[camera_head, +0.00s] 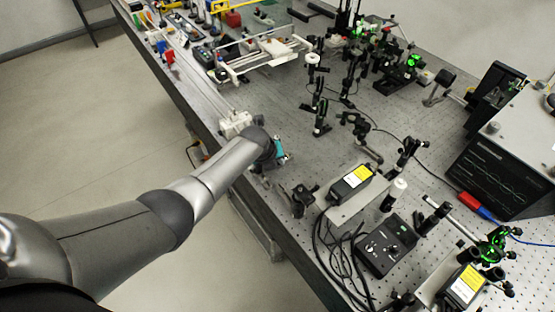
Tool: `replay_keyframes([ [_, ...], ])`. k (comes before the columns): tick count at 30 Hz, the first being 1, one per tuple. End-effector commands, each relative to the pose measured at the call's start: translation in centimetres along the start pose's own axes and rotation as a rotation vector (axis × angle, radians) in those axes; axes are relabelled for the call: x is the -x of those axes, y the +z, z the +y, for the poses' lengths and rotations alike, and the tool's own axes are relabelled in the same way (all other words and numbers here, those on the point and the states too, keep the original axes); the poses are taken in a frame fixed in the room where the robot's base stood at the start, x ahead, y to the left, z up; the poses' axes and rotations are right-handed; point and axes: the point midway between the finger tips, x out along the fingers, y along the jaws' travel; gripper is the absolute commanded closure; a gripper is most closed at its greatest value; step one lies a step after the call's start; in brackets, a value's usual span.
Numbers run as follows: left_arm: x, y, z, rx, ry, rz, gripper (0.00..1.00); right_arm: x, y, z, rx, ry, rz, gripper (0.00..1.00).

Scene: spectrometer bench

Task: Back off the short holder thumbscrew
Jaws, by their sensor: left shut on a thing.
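My left arm reaches in from the left over the near edge of the bench. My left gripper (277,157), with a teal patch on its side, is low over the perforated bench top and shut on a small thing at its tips. This appears to be the short holder thumbscrew, but the wrist and fingers hide most of it and the view is too small to show its details. Short black post holders stand to the right of the gripper, such as one (320,118) a little further back. My right gripper is not in view.
A dark mount (300,199) and a yellow-labelled box (351,181) stand right of the gripper. A black control box (385,246) with cables is nearer. A white rail fixture (236,123) lies just beyond my wrist. Bare bench top (260,101) shows behind it.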

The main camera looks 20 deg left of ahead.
Motion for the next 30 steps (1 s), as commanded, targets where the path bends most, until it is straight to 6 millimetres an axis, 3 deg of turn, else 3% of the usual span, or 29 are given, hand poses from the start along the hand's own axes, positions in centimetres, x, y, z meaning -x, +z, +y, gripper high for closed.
replay_keyframes([
  [18, -0.02, 0.01, 0.15, 0.015, -0.041, -0.001, 1.0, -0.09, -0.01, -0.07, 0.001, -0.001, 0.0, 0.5],
  [19, -0.02, 0.01, 0.15, 0.015, -0.041, -0.001, 0.76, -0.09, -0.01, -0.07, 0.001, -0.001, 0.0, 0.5],
  [26, -0.02, -0.01, 0.14, 0.015, -0.041, 0.0, 0.5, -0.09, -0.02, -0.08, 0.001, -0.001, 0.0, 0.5],
  [30, -0.02, -0.02, 0.13, 0.015, -0.041, 0.0, 0.49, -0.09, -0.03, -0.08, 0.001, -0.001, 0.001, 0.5],
])
